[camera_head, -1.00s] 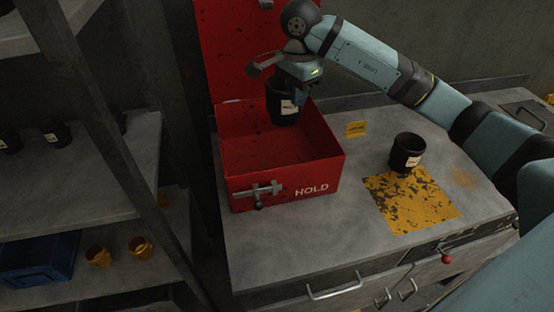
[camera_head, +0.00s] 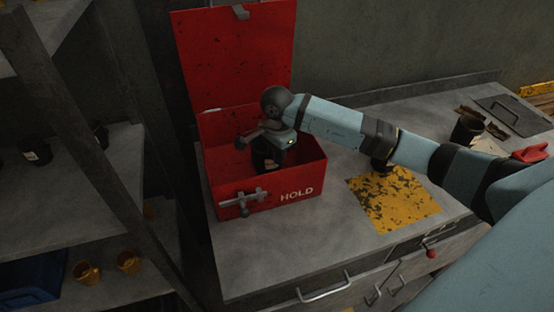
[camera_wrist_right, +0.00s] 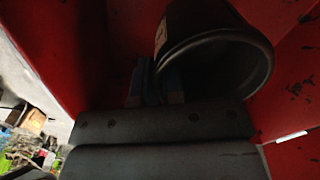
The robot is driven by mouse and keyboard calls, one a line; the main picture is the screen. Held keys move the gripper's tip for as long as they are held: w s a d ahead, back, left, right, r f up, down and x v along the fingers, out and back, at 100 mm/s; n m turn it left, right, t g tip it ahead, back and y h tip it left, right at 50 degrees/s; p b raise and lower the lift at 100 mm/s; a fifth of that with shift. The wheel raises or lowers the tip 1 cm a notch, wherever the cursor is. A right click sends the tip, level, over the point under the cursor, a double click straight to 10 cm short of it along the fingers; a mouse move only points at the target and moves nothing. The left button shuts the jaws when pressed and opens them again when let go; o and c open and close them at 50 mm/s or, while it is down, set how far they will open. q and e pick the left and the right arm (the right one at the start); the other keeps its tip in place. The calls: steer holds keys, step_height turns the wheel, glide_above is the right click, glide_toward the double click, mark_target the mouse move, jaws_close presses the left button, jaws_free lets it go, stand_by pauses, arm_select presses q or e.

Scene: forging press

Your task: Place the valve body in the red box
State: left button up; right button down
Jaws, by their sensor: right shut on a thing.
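The valve body (camera_head: 266,160) is a dark hollow cylinder with a pale label. My right gripper (camera_head: 276,141) is shut on it, inside the open red box (camera_head: 300,183) marked HOLD. The box's front wall hides the valve body's lower end, so I cannot tell whether it touches the floor. In the right wrist view, the valve body (camera_wrist_right: 195,25) shows its round open rim beside the gripper fingers (camera_wrist_right: 158,85), with red box walls (camera_wrist_right: 65,45) around. My left gripper is not in view.
The box's red lid (camera_head: 235,60) stands open behind. A dark container (camera_head: 466,128) stands farther right. A metal shelf (camera_head: 75,180) with brass-coloured cups (camera_head: 129,262) is at left.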

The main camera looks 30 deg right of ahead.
step_height(320, 180, down, 3)
steer(key=shift+r, duration=0.2)
steer(key=c, duration=1.2)
jaws_free()
steer(key=shift+f, duration=0.1)
step_height(320, 180, up, 11)
steer(key=shift+r+b, duration=0.2)
steer(key=shift+b, duration=0.45)
steer(key=shift+r, duration=0.45)
steer(key=shift+f, duration=0.1)
